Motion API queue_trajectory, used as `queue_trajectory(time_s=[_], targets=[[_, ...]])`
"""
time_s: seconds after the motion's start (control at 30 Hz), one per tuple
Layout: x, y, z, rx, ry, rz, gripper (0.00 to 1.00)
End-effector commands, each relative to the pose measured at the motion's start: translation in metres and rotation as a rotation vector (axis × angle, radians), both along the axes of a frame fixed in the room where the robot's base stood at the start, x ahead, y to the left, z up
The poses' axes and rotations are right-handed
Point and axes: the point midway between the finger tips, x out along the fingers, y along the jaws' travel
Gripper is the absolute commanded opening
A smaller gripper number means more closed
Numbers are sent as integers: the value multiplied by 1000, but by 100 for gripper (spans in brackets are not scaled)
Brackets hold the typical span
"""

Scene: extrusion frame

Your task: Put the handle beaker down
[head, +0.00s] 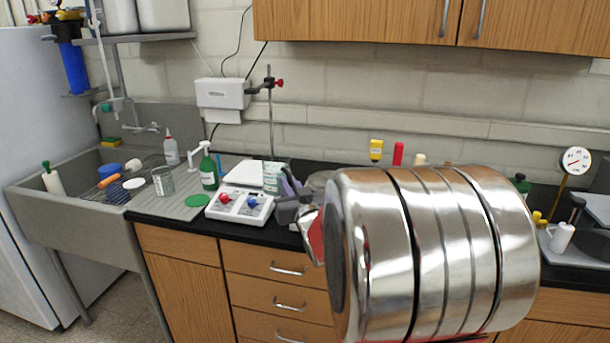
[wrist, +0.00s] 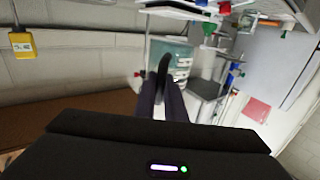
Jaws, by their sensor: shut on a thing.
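The handle beaker (head: 271,178) shows in the head view as a clear, pale-green vessel at the counter's back, behind the two-knob device. In the wrist view the beaker (wrist: 172,52) is beyond the fingertips, with its dark handle (wrist: 164,66) towards me. My gripper (head: 288,186) reaches in from the right in the head view. In the wrist view its dark fingers (wrist: 162,92) are closed on the handle. I cannot tell whether the beaker's base touches the counter; its lower part is hidden behind the device.
A green bottle (head: 208,173) and a green disc (head: 197,200) are to the left, beside the sink (head: 72,219). My shiny arm hides much of the right counter.

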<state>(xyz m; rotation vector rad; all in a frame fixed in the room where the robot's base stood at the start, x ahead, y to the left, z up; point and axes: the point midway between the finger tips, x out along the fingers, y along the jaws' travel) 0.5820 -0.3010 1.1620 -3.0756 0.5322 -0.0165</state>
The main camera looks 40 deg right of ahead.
Motion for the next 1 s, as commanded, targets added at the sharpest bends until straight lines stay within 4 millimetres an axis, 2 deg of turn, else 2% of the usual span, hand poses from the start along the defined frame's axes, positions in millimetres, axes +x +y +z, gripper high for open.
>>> queue_trajectory(time_s=[0.2,0.5,1.0], targets=[[21,53,-37,10,-2,57,0],[39,131,-90,9,2,135,0],[41,265,-167,-11,12,291,0]])
